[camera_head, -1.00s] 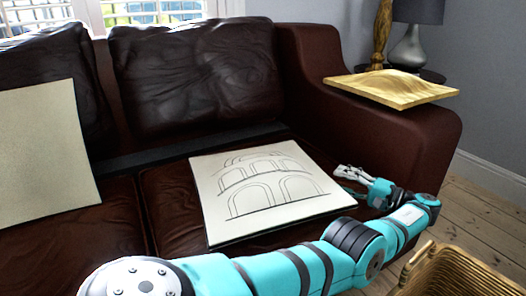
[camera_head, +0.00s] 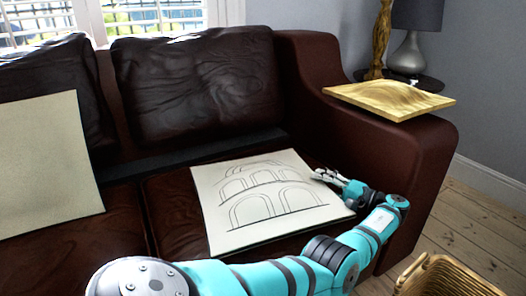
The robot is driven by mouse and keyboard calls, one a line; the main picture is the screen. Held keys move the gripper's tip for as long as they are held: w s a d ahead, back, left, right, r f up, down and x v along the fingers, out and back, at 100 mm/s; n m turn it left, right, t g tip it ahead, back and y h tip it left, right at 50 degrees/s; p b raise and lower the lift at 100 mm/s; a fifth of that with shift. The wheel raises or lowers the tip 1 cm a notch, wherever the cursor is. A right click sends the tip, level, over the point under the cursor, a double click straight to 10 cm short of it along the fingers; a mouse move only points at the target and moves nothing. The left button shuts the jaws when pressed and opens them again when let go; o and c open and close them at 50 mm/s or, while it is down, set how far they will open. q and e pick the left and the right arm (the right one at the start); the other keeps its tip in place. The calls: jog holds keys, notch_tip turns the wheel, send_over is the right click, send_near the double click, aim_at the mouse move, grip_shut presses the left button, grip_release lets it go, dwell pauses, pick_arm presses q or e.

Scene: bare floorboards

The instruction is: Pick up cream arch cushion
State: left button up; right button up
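The cream arch cushion (camera_head: 255,187) is a flat, pale square panel with dark line-drawn arches. It lies face up on the right seat of the dark leather sofa. My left gripper (camera_head: 322,177) is at the cushion's upper right edge, with its fingertips next to or just over that edge. I cannot tell whether they touch it or how far apart the fingers are. My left arm reaches across the bottom of the view, in front of the sofa. My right gripper is not in view.
A plain cream panel (camera_head: 45,165) leans at left on the sofa (camera_head: 125,215). A gold wood-patterned square (camera_head: 390,99) lies on the right armrest. A wicker basket (camera_head: 440,280) stands at lower right. A lamp (camera_head: 411,52) stands behind the armrest.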

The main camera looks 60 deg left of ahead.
pick_arm(q)
grip_shut()
jog(key=shift+r, duration=0.1)
